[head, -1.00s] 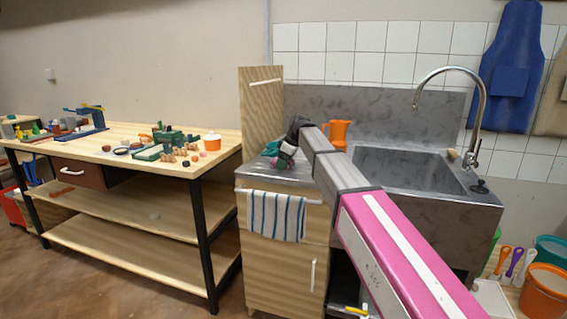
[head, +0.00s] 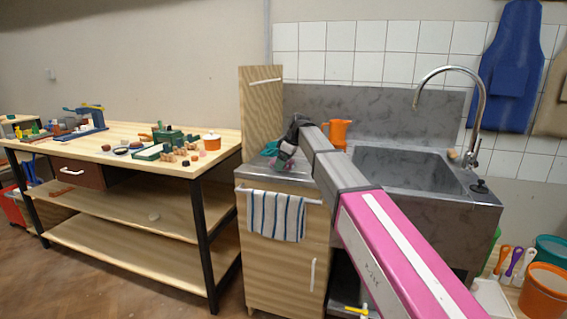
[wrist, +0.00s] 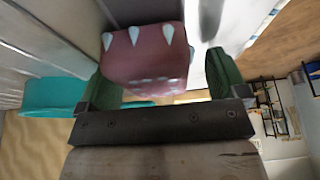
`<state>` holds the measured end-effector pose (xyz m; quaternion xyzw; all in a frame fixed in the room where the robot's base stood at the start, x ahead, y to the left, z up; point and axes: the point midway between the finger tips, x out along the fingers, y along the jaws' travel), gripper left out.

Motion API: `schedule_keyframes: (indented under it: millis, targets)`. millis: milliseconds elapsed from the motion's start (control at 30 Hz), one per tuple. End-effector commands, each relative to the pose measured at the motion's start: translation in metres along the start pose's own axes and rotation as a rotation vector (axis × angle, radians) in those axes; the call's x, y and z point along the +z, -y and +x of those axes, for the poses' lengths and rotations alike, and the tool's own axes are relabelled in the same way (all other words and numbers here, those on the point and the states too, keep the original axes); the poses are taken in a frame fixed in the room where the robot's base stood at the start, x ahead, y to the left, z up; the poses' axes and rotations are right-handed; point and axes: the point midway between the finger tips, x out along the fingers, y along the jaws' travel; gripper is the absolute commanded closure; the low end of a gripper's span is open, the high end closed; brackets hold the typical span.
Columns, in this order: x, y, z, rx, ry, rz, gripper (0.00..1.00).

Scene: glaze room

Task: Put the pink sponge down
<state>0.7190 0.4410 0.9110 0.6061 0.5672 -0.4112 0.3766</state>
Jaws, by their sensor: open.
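The pink sponge (wrist: 145,52) is a dull pink block with white tooth-like marks. In the wrist view it lies between the green fingers of my gripper (wrist: 162,76). The jaws are open, with a clear gap between the sponge and the right finger; the left finger is close to it, and I cannot tell if they touch. In the head view my gripper (head: 283,160) is low over the grey top of the wooden cabinet (head: 309,172), left of the sink. The sponge is small there and partly hidden by my gripper. Whether it rests on the top is unclear.
A teal object (wrist: 52,97) lies left of my gripper in the wrist view. An orange jug (head: 338,133) stands behind my arm, near the sink (head: 405,168). A striped towel (head: 276,216) hangs on the cabinet front. The workbench (head: 110,172) at left holds several small items.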

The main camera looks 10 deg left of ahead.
Motion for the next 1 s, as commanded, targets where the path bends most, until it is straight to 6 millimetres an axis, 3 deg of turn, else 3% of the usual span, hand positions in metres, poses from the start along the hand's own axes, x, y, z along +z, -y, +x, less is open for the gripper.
schedule_keyframes:
  millis: [500,700,1000]
  targets:
    - [-0.001,-0.004,-0.100,0.011,-0.005,0.001,0.09]
    - [-0.001,-0.004,-0.117,0.010,-0.005,0.002,0.09]
    - [-0.001,-0.004,-0.120,0.010,-0.005,0.001,0.09]
